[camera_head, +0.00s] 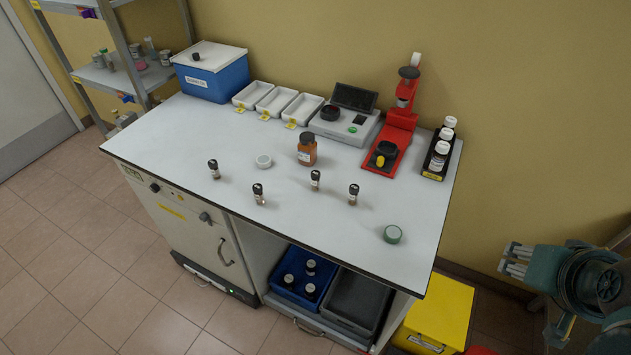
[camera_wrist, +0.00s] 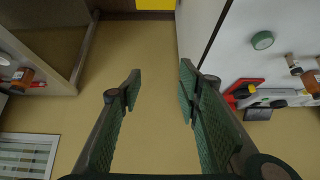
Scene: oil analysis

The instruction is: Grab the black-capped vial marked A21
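Several small black-capped vials stand upright on the white bench: one at left (camera_head: 214,170), one near the front (camera_head: 259,195), one in the middle (camera_head: 315,181) and one to the right (camera_head: 353,194). Their labels are too small to read, so I cannot tell which is marked A21. My gripper (camera_head: 510,262) is off the bench's right side, well apart from the vials. In the wrist view my gripper (camera_wrist: 159,84) has its green-padded fingers spread with nothing between them.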

